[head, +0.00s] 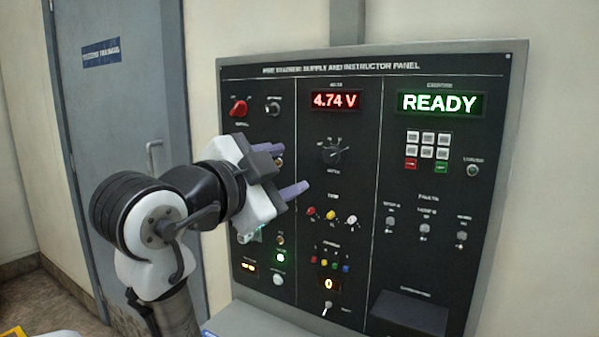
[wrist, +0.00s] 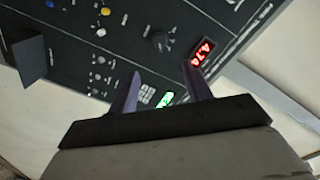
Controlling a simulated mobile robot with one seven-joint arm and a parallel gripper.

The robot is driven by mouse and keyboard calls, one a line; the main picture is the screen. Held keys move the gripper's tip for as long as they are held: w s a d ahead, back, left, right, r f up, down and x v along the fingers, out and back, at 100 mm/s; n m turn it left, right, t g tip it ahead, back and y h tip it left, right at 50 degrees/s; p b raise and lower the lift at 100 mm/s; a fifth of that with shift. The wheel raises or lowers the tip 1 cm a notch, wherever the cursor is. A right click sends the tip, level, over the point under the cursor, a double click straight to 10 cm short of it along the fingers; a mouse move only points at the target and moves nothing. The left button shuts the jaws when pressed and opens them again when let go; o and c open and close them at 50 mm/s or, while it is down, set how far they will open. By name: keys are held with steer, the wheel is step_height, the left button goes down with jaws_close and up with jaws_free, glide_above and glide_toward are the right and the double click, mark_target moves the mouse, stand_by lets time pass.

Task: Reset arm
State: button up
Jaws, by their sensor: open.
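My gripper (head: 294,170) is in front of the left part of a black instructor panel (head: 375,130), with its two purple fingers apart and nothing between them. The fingers point toward the panel; I cannot tell their exact distance from it. The gripper also shows in the wrist view (wrist: 162,88), where the panel appears tilted beyond the open fingers. My arm hides part of the panel's left column in the head view.
The panel has a red display (head: 335,101) reading 4.74 V and a green display (head: 440,103) reading READY. Knobs, switches and coloured buttons cover it. A black box (head: 408,313) juts out at lower right. A grey door (head: 125,120) stands at left.

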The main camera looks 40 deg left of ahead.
steer(key=shift+s+d, duration=0.15)
steer(key=shift+s, duration=0.35)
